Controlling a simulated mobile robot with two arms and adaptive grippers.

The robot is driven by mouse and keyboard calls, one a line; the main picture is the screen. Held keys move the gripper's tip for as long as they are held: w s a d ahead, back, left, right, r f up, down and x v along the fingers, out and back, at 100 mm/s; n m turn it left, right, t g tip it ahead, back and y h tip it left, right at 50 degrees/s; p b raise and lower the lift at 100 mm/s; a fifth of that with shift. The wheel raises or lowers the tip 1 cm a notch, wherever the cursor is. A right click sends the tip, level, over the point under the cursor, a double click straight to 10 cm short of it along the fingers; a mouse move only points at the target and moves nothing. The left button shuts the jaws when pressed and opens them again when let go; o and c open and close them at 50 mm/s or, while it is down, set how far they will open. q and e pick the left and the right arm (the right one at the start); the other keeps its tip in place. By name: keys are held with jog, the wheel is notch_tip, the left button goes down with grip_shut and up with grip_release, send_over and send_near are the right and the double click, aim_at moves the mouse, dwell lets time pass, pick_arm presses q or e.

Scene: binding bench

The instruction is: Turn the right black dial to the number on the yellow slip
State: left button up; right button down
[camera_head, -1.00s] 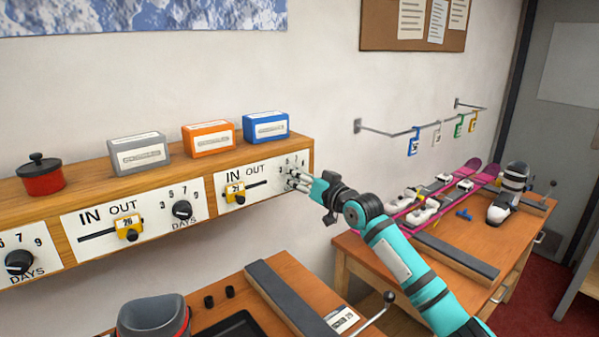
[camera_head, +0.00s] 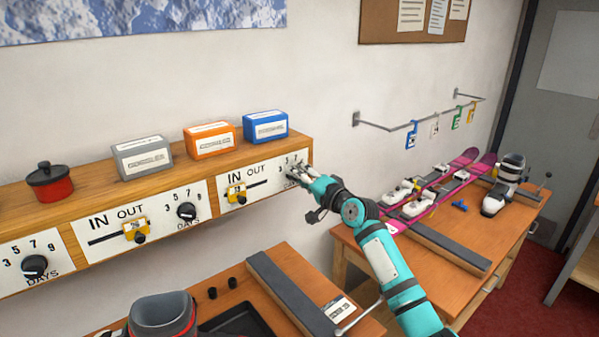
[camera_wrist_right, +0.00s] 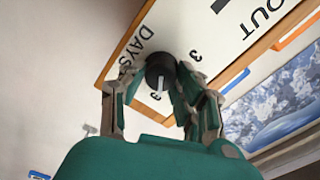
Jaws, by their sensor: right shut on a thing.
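The right black dial (camera_wrist_right: 160,70) is between the fingers of my right gripper (camera_wrist_right: 150,90) in the wrist view, its white pointer line towards the bottom of that picture. My right gripper (camera_head: 294,175) is shut on this dial at the right end of the shelf front, covering most of it in the head view. A 3 shows beside the dial in the wrist view; fingers hide some numbers. Yellow holders (camera_head: 237,194) with small cards sit on the IN/OUT slots; I cannot make out a separate yellow slip. My left gripper is out of view.
Two more black dials (camera_head: 186,211) (camera_head: 34,266) lie further left. Grey (camera_head: 143,157), orange (camera_head: 209,140) and blue (camera_head: 265,127) boxes and a red pot (camera_head: 50,184) stand on the shelf. Skis (camera_head: 440,195) lie on the right bench; a bar with hooks (camera_head: 425,124) is above.

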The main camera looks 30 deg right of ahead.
jog(key=shift+f+m+p, duration=0.1)
jog(key=shift+m+p, duration=0.2)
jog(key=shift+m, duration=0.3)
jog(key=c, duration=1)
grip_release()
jog(key=shift+o, duration=0.2)
jog(key=s+d, duration=0.1)
jog(key=s, duration=1.1)
